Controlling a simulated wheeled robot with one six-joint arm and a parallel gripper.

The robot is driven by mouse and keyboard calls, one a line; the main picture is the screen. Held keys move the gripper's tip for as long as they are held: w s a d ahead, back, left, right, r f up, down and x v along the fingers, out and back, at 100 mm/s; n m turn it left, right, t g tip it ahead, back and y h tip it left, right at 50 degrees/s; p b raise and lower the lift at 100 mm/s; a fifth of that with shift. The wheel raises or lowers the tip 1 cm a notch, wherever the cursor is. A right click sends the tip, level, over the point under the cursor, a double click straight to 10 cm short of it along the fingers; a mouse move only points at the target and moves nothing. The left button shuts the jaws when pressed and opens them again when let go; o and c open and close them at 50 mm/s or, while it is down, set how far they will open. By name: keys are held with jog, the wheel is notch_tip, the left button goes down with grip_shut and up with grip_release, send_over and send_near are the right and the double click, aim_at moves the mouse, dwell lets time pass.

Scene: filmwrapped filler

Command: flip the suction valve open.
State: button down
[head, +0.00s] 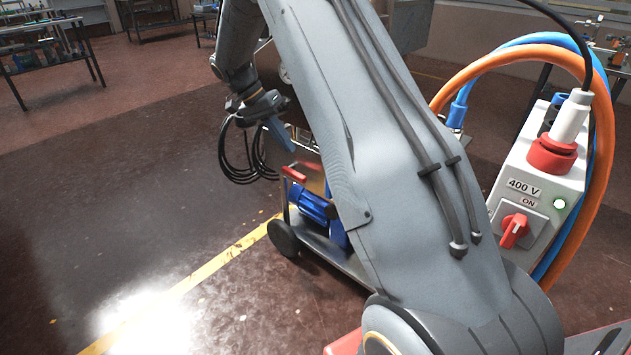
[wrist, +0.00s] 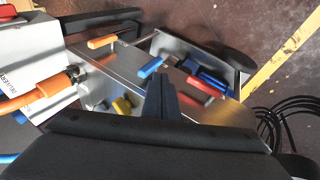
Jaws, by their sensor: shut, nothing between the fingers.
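The filler machine (head: 345,254) stands on a wheeled cart, partly hidden behind my arm. In the wrist view its metal top (wrist: 130,62) carries a blue lever handle (wrist: 152,66), a red handle (wrist: 193,92), an orange handle (wrist: 101,42) and a yellow part (wrist: 122,106). I cannot tell which one belongs to the suction valve; no label on them is readable. The red handle also shows in the head view (head: 294,173). My gripper (head: 280,136) is shut and empty. In the wrist view its fingertips (wrist: 160,78) are over the metal top, close to the blue and red handles.
A 400 V box (head: 532,190) with a red switch stands at right, with orange (head: 478,66) and blue hoses beside it. An orange hose (wrist: 35,96) meets the machine at left in the wrist view. Open floor (head: 130,180) lies left. Black cables (head: 236,155) hang near my gripper.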

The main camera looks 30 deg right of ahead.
jog(key=w+d+f+m+h+b, duration=0.1)
jog(key=w+d+f+m+b, duration=0.1)
jog(key=w, duration=0.3)
jog(key=shift+d+f+m+g, duration=0.3)
jog(key=shift+d+f+m, duration=0.15)
jog(key=shift+f+m, duration=0.25)
jog(key=shift+w, duration=0.1)
jog(key=p, duration=0.1)
send_near(330, 184)
jog(key=d+f, duration=0.1)
jog(key=w+d+f, duration=0.1)
jog(key=f, duration=0.1)
jog(key=d+f, duration=0.1)
jog(key=f, duration=0.1)
jog(key=shift+w+d, duration=0.1)
jog(key=shift+w, duration=0.2)
jog(key=shift+r, duration=0.15)
